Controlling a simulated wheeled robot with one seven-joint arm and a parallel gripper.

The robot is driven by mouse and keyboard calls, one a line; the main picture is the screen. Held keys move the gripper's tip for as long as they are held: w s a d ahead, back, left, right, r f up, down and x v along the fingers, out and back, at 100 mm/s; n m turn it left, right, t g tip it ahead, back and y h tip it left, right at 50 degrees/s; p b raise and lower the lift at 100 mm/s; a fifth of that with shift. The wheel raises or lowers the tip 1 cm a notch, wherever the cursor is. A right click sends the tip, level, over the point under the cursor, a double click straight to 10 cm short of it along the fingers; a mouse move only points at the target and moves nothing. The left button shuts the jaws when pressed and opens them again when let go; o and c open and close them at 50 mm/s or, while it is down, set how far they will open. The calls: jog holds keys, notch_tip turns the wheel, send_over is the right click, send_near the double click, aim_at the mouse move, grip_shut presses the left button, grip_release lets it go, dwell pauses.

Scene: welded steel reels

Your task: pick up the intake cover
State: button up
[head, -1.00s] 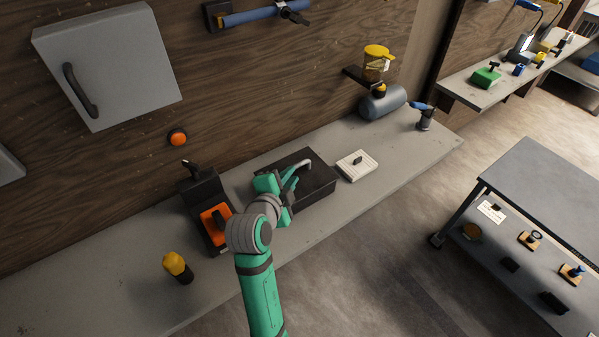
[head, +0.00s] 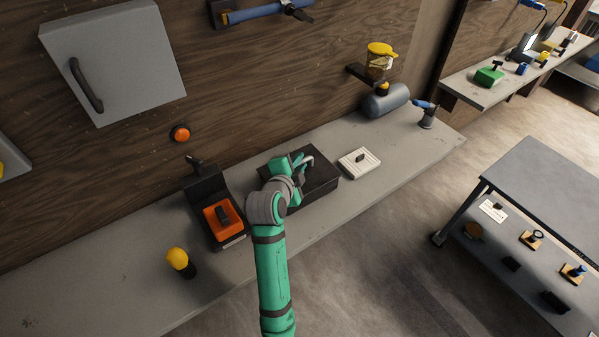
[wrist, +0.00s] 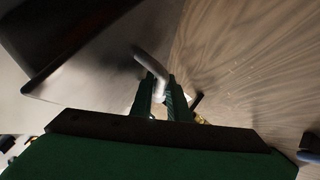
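A pale ribbed plate with a dark knob, which I take to be the intake cover (head: 352,170), lies flat on the grey bench, right of a black box. My gripper (head: 300,162) is above that black box (head: 322,185), to the left of the plate and apart from it. In the wrist view my two dark green fingers (wrist: 160,92) stand either side of a bent light-grey rod (wrist: 148,62). I cannot tell whether they grip it or whether it belongs to the box. The plate cannot be made out in the wrist view.
An orange-and-black device (head: 222,218) and a yellow-topped item (head: 178,260) stand on the bench at left. A grey cylinder (head: 384,101) and a blue-handled tool (head: 427,117) stand beyond the plate. A grey wall cabinet (head: 125,60) hangs at upper left. The bench's right front is clear.

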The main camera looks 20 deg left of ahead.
grip_shut()
jog(key=shift+a+r, duration=0.1)
jog(key=shift+r, duration=0.05)
